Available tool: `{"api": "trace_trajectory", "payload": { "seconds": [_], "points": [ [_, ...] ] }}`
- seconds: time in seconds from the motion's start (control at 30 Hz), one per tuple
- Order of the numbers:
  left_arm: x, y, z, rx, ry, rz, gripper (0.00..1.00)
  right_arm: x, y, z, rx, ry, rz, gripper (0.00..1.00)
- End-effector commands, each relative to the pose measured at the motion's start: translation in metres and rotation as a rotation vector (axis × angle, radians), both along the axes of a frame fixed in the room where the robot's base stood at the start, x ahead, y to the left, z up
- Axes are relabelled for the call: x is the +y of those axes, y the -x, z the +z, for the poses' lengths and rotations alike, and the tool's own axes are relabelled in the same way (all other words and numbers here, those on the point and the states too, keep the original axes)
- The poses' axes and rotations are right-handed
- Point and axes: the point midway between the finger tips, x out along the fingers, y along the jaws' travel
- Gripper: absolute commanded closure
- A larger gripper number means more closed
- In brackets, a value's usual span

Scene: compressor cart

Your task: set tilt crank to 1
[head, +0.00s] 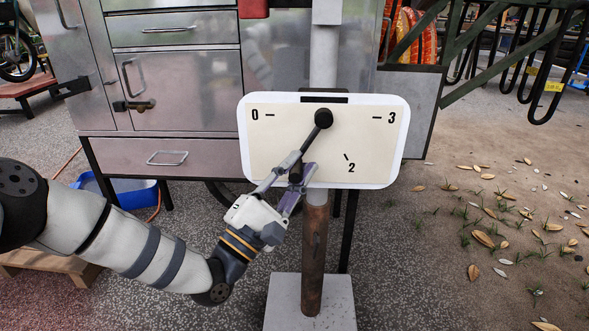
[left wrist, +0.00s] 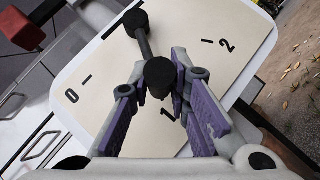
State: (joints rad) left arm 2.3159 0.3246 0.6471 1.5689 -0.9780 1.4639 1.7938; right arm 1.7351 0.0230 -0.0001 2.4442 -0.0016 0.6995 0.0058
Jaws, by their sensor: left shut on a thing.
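The tilt crank has a black round hub (head: 323,118) on a white dial plate (head: 375,172) marked 0, 2 and 3 in the head view. Its arm slants down and left from the hub, toward the lower edge of the plate. My left gripper (head: 297,170) covers the crank's outer end there and hides the 1 mark. In the left wrist view, the black handle knob (left wrist: 160,75) sits between my purple finger pads, which are shut on it. The digit 1 (left wrist: 166,113) shows just beyond the knob, roughly in line with the arm. My right gripper is not in view.
The plate is on a grey post (head: 323,55) with a rusty lower tube (head: 314,260) on a pale base block (head: 310,302). A metal drawer cabinet (head: 185,75) stands behind. A blue bin (head: 140,190) is under it. Open leaf-strewn ground lies to the right.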

Motion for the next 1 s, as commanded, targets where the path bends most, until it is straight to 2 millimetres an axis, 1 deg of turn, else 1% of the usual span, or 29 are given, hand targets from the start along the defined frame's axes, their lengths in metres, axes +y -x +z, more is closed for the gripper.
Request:
{"api": "trace_trajectory", "payload": {
  "seconds": [0.03, 0.1, 0.37, 0.47, 0.57, 0.7, 0.8, 0.9, 1.0],
  "points": [
    [-0.001, 0.001, -0.001, 0.001, -0.003, -0.003, 0.76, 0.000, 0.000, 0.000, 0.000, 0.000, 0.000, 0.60],
    [-0.001, 0.001, -0.001, 0.000, -0.002, -0.003, 0.62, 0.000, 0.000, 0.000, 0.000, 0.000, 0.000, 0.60],
    [0.000, 0.000, 0.000, 0.000, -0.001, -0.001, 0.62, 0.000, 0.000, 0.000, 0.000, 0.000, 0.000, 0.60],
    [0.004, 0.006, -0.005, 0.002, -0.002, -0.001, 0.62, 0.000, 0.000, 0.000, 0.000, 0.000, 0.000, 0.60],
    [0.015, 0.022, -0.015, 0.005, 0.000, -0.001, 0.62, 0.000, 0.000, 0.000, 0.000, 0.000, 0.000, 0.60],
    [0.036, 0.050, -0.034, 0.005, -0.001, 0.000, 0.62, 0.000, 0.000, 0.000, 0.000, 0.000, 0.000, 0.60],
    [0.047, 0.068, -0.045, 0.005, -0.001, -0.001, 0.62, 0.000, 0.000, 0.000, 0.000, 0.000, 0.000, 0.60],
    [0.055, 0.080, -0.052, 0.002, -0.001, -0.001, 0.62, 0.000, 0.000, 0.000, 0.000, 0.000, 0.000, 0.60],
    [0.059, 0.086, -0.056, 0.002, -0.001, -0.003, 0.62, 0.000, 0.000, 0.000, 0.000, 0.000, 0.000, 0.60]
  ]
}}
